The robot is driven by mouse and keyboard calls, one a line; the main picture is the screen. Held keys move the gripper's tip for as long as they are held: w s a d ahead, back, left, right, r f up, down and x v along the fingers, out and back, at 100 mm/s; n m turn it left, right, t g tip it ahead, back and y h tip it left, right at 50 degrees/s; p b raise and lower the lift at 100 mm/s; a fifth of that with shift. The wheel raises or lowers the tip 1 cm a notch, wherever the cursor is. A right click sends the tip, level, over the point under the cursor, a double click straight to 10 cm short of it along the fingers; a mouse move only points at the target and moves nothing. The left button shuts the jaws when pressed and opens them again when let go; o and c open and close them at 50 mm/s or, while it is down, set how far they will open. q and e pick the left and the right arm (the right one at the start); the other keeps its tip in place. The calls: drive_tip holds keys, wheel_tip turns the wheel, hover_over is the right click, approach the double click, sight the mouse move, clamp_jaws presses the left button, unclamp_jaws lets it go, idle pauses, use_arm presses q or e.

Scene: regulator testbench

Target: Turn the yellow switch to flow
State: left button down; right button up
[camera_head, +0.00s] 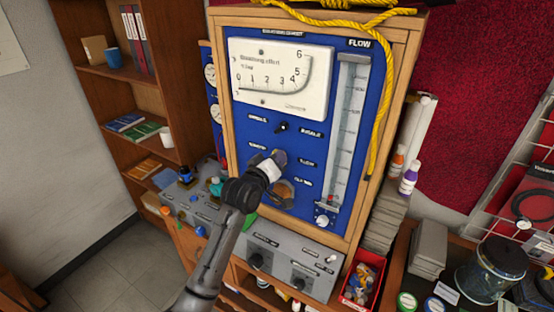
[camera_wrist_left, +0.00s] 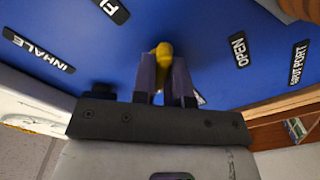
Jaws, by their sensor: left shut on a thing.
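The yellow switch (camera_wrist_left: 163,50) shows in the left wrist view between the two fingers of my left gripper (camera_wrist_left: 164,75), which is shut on it. In the head view my left gripper (camera_head: 277,160) is at the blue panel (camera_head: 250,121), below the black knob, and hides most of the switch. In the wrist view a label starting with "FL" (camera_wrist_left: 112,9) is at the upper left of the switch, and an "OPEN" label (camera_wrist_left: 239,50) is to its right. I cannot tell the switch's exact angle. My right gripper is not in view.
A black knob (camera_head: 283,127) sits just above my left gripper. A gauge (camera_head: 281,73) and a flow tube (camera_head: 347,130) are on the panel. A grey control box (camera_head: 285,262) stands below. A yellow rope (camera_head: 384,95) hangs down the right side.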

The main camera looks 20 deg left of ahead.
use_arm(q)
drive_tip(key=m+p, duration=0.4)
drive_tip(key=m, duration=1.3)
drive_tip(key=shift+d, duration=0.1)
drive_tip(key=shift+m, duration=0.3)
idle(0.3)
drive_tip(key=c, duration=1.1)
unclamp_jaws()
drive_tip(key=shift+c, duration=0.2)
